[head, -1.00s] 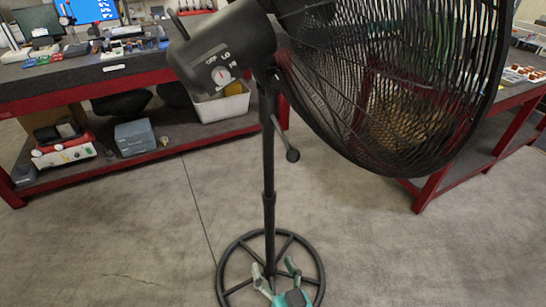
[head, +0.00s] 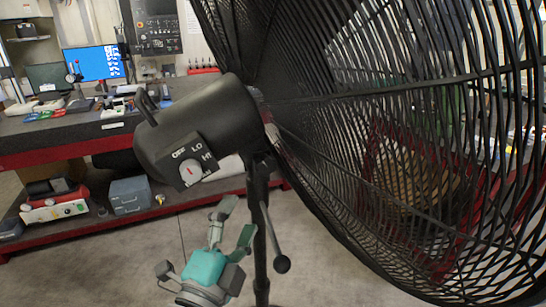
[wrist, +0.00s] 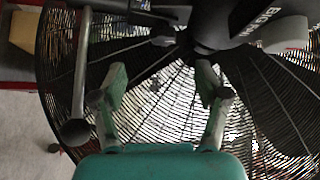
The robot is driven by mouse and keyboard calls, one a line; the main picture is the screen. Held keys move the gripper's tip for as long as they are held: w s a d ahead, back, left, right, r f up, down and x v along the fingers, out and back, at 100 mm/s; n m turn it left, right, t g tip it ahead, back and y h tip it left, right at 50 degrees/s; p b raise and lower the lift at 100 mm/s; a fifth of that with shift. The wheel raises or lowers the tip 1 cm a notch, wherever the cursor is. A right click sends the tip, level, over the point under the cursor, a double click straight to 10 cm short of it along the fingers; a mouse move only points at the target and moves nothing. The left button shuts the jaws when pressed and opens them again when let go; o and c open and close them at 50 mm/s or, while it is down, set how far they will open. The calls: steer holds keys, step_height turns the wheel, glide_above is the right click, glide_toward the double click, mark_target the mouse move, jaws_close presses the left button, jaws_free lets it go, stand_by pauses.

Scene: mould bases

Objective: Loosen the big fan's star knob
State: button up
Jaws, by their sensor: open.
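The big black fan fills the right of the head view, with its wire cage (head: 400,120), motor housing (head: 200,125) and pole (head: 260,225). A rod with a round end (head: 282,264) hangs beside the pole. I cannot clearly make out a star knob; a small dark knob-like part (wrist: 163,38) shows near the top of the wrist view, ahead of the fingers. My gripper (head: 236,222) is open and empty, left of the pole and below the motor housing. In the wrist view its fingers (wrist: 161,78) are spread in front of the cage.
A control box with a white dial (head: 191,172) sits on the housing's side. A rod with a ball end (wrist: 76,131) stands left of the fingers in the wrist view. A red-edged workbench (head: 60,140) with a monitor stands behind on the left.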

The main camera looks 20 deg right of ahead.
mark_target(263, 170)
steer(key=shift+m, duration=0.5)
steer(key=x, duration=1.1)
steer(key=shift+d+r, duration=0.45)
steer(key=c, duration=1.2)
steer(key=shift+o, duration=0.2)
